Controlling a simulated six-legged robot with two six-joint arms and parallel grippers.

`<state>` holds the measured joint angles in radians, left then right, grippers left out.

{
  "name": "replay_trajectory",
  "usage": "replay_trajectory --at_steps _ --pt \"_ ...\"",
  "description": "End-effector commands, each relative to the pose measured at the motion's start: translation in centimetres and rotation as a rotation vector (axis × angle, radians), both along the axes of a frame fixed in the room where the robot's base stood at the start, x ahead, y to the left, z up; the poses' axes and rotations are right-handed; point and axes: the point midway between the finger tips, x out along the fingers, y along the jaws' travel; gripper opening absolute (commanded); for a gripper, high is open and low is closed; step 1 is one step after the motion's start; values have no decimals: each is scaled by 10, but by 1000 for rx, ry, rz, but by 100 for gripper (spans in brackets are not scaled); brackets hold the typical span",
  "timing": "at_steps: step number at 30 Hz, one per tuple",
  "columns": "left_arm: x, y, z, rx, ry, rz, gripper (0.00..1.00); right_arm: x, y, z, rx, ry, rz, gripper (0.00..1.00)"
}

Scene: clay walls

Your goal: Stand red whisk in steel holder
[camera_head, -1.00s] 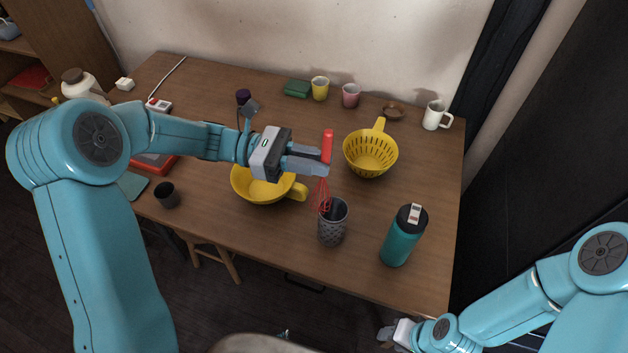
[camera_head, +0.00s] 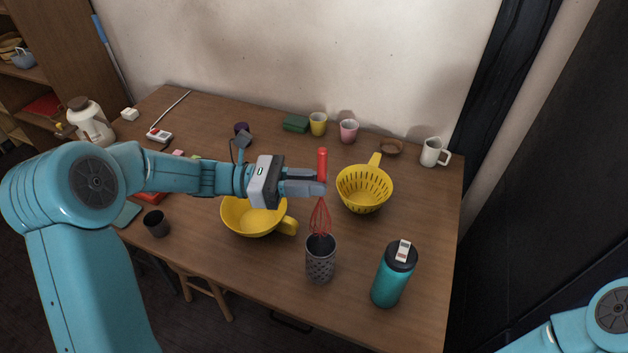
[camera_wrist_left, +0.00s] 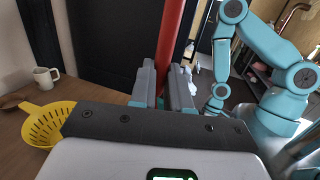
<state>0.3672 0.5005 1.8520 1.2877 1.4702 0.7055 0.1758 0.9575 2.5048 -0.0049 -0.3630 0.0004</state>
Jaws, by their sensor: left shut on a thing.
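The red whisk (camera_head: 321,214) hangs upright, handle up and wires down, in my left gripper (camera_head: 318,182). The gripper is shut on its handle, which also shows between the fingers in the left wrist view (camera_wrist_left: 170,45). The steel holder (camera_head: 320,263) is a grey perforated cup standing on the table near its front edge. The whisk's wire end is right at the holder's open top; I cannot tell whether it is slightly inside or just above the rim. Only part of my right arm shows at the lower right; its gripper is out of the head view.
A teal bottle (camera_head: 393,275) stands right of the holder. A yellow bowl (camera_head: 250,218) is to its left and a yellow colander (camera_head: 365,190) behind right. Cups and a white mug (camera_head: 432,152) line the back.

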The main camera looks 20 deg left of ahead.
Motion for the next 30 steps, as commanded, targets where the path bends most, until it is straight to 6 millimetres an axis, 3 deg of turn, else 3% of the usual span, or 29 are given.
replay_trajectory --at_steps 9,30 --pt "1 -3 -33 -1 0 -1 0 0 0 -29 0 0 0 43" --pt "1 -4 -93 0 1 -1 0 0 0 -63 0 0 0 43"
